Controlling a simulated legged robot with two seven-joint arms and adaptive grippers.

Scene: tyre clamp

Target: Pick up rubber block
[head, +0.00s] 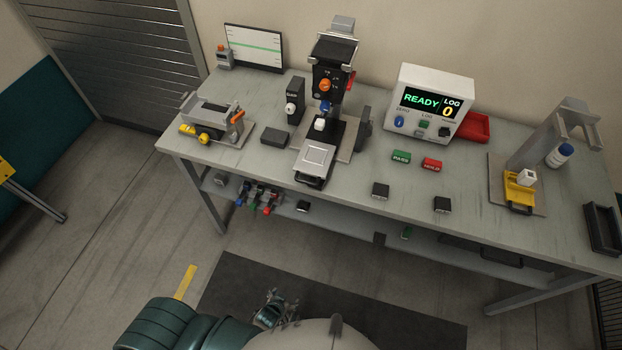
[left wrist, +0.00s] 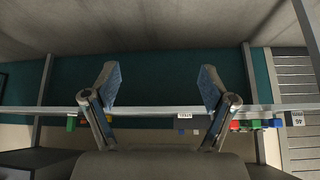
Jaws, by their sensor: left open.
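I cannot tell which is the rubber block. My left gripper (head: 270,312) is low in front of the table, well apart from these blocks. In the left wrist view its two fingers (left wrist: 158,82) are spread and nothing is between them. My right gripper is not in view.
The table (head: 350,220) also holds a black stand (head: 322,90), a READY display box (head: 430,105), a yellow fixture (head: 520,190) and a clamp device (head: 212,122). Coloured clips (head: 262,198) and other parts lie on the lower shelf. The table's front edge stands between my gripper and the tabletop.

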